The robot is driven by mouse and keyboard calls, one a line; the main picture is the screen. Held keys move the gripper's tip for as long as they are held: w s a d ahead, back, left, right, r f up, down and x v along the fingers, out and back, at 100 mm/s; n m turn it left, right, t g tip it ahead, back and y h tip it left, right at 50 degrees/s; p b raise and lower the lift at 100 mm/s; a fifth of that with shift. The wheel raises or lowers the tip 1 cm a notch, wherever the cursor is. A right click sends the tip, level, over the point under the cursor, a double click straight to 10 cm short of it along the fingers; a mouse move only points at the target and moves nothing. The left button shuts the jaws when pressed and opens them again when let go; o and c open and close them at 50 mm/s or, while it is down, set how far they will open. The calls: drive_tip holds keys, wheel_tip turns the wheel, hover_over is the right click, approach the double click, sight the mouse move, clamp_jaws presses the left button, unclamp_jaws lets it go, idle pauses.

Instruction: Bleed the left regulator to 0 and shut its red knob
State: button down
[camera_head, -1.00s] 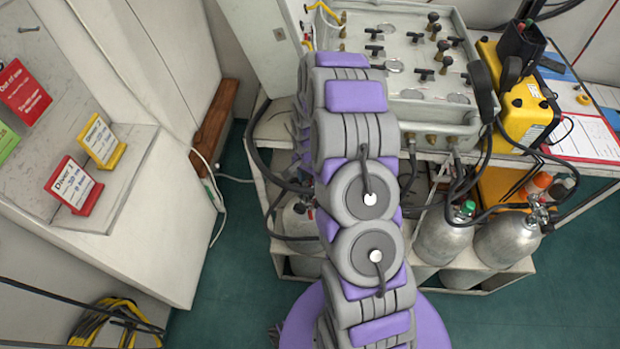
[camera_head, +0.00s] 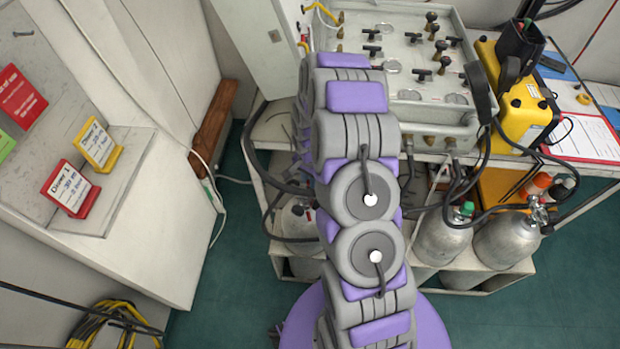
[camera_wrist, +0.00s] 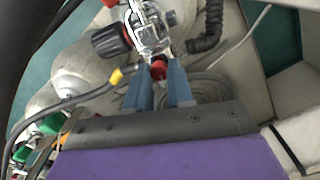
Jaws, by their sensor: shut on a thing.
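In the wrist view my gripper (camera_wrist: 160,84) is shut on a small red knob (camera_wrist: 159,69). The knob sits at the near end of a shiny metal regulator (camera_wrist: 150,30), and the blue-grey fingers lie on both sides of it. A black ribbed handwheel (camera_wrist: 110,40) is to the left of the regulator. A gauge face cannot be made out. In the head view my arm hides the gripper; the left grey cylinder (camera_head: 299,219) shows partly beside the arm, under the bench.
In the wrist view a black corrugated hose (camera_wrist: 210,28) runs close on the right. The grey air panel (camera_head: 425,60) and a yellow case (camera_head: 525,110) stand on the bench. Two more cylinders (camera_head: 440,238) (camera_head: 503,242) stand right of my arm. Green floor is open at left.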

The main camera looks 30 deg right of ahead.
drive_tip(key=shift+s+a, duration=0.1)
drive_tip(key=shift+s, duration=0.05)
drive_tip(key=n+p, duration=0.2)
drive_tip(key=shift+n+p, duration=0.35)
drive_tip(key=shift+n, duration=0.05)
drive_tip(key=n+p, duration=0.2)
drive_tip(key=n, duration=0.1)
drive_tip(key=shift+n+p, duration=0.3)
drive_tip(key=n+p, duration=0.2)
drive_tip(key=n, duration=0.1)
drive_tip(key=shift+n, duration=0.3)
drive_tip(key=n+p, duration=0.1)
drive_tip(key=n, duration=0.2)
drive_tip(key=shift+n, duration=0.3)
drive_tip(key=n+p, duration=0.1)
drive_tip(key=n, duration=0.3)
drive_tip(key=shift+n, duration=1.8)
drive_tip(key=shift+w, duration=0.2)
